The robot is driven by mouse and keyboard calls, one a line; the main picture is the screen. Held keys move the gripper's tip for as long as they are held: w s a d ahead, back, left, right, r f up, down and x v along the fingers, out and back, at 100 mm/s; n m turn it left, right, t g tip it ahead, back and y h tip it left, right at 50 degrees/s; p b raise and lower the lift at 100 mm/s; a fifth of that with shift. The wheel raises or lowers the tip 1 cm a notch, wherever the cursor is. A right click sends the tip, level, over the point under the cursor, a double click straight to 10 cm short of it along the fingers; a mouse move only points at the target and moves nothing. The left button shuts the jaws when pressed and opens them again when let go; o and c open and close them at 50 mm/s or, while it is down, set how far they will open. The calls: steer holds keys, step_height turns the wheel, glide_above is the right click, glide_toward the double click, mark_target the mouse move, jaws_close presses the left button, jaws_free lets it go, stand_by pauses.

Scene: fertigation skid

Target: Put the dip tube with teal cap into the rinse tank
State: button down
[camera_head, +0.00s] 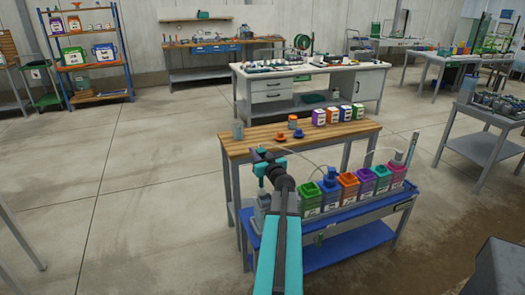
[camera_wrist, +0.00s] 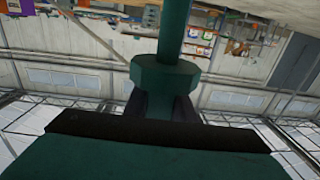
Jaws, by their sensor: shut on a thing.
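My gripper (camera_head: 266,160) is above the left end of the blue skid in the head view. In the wrist view my gripper (camera_wrist: 162,98) has its dark fingers closed around the dip tube's teal cap (camera_wrist: 165,76). The teal tube (camera_wrist: 173,30) runs away from the cap, out of the top of the picture. A grey tank (camera_head: 262,208) stands at the skid's left end, below my gripper and partly hidden by my arm. I cannot read which tank is the rinse tank.
The skid (camera_head: 345,212) holds a row of coloured tanks, including a green one (camera_head: 310,198) and a magenta one (camera_head: 396,175). Thin hoses arch above them. Behind is a wooden bench (camera_head: 262,141) with bottles, caps and a grey cup (camera_head: 238,131). Floor is free at left.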

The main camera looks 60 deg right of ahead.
mark_target(261, 191)
steer(key=shift+s+d+r+m+g+h, duration=0.15)
steer(key=shift+s+d+m+g+h, duration=0.2)
steer(key=shift+s+d, duration=0.5)
steer(key=shift+a+f, duration=0.1)
steer(key=shift+f, duration=0.1)
step_height(261, 191, down, 18)
steer(key=b, duration=2.3)
steer(key=shift+r, duration=0.15)
stand_by(0.5)
stand_by(0.4)
steer(key=c, duration=1.4)
jaws_free()
